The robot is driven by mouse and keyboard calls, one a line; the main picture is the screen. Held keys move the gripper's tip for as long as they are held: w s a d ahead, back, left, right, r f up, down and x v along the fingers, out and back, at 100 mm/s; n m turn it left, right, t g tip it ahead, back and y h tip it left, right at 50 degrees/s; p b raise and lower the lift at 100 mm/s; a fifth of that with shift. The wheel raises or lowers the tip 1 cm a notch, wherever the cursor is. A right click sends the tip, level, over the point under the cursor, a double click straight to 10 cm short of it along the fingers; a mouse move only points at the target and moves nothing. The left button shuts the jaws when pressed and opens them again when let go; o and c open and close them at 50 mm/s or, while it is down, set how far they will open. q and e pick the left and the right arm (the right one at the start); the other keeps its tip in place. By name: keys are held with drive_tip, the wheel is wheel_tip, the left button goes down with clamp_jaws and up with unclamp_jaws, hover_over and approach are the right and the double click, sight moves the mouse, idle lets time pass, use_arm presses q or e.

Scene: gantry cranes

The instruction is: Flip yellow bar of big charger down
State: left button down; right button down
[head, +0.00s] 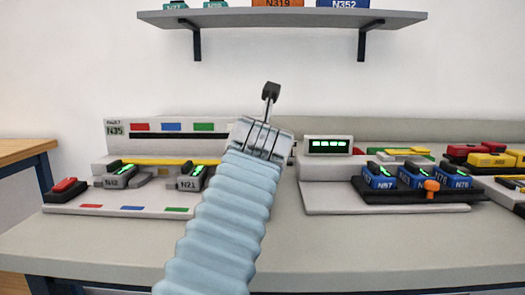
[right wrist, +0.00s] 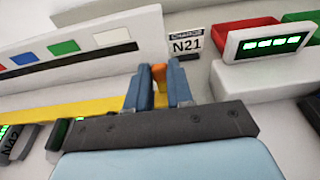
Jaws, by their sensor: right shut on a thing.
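The big charger (head: 140,146) stands at the left of the table in the head view, with red, blue and green marks along its back. Its yellow bar (head: 165,162) runs level across it, behind the batteries; in the right wrist view the bar (right wrist: 95,107) reaches the fingers from the left. My right gripper (right wrist: 160,80) is shut on a small orange piece (right wrist: 160,74) by the bar's right end. In the head view my right arm hides these fingers and the charger's right end. My left gripper is not in view.
A small charger with a green display (head: 329,146) and a black tray (head: 410,192) of blue batteries stand to the right. A shelf (head: 230,18) hangs above.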

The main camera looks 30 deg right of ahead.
idle(0.4)
drive_tip(key=c, duration=1)
unclamp_jaws()
